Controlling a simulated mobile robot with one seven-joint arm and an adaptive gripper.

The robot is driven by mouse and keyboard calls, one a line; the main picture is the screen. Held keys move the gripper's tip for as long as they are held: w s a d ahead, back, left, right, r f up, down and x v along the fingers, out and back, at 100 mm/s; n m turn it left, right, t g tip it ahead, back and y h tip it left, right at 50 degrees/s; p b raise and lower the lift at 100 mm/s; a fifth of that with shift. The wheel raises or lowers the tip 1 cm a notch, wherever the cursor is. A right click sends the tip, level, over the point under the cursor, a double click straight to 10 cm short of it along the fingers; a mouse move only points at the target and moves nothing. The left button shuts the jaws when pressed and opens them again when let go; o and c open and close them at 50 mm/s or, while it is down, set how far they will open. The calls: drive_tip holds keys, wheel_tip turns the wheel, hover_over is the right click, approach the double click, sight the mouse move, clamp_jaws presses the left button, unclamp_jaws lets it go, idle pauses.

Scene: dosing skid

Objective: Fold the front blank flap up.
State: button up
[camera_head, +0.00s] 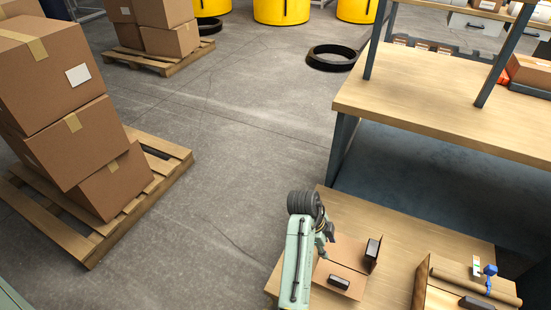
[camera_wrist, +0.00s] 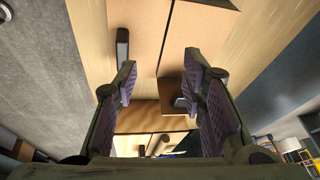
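The cardboard blank (camera_head: 349,250) lies on the low wooden table. Its near panel (camera_head: 325,273), likely the front flap, looks flat and carries a dark block (camera_head: 339,282). A panel at its right edge, with another dark block (camera_head: 373,249), appears raised. My gripper (camera_head: 328,240) is above the blank's left part, its fingers partly hidden by my arm. In the wrist view, my gripper (camera_wrist: 160,80) is open, its purple-padded fingers apart with nothing held. Cardboard (camera_wrist: 205,30) shows beyond them, with a dark block (camera_wrist: 122,47) near the left finger. I see no clear contact.
An open carton (camera_head: 425,285) with a blue-handled item (camera_head: 490,272) stands right of the blank. A higher workbench (camera_head: 440,95) is behind. Stacked boxes on a pallet (camera_head: 165,170) stand left, with clear floor (camera_head: 240,150) between.

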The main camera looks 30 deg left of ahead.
drive_tip(key=w+a+r+n+t+y+b, duration=0.2)
drive_tip(key=w+a+r+n+t+y, duration=0.2)
drive_tip(key=a+r, duration=0.6)
drive_tip(key=w+a+r+n+t+y+b, duration=0.2)
drive_tip(key=w+a+r+n+t, duration=0.3)
drive_tip(key=a+r, duration=0.4)
drive_tip(key=shift+a+r+n+y, duration=0.4)
drive_tip(key=shift+a+y, duration=0.5)
drive_tip(key=shift+a, duration=0.55)
drive_tip(key=shift+w+t, duration=0.1)
drive_tip(key=shift+t, duration=0.2)
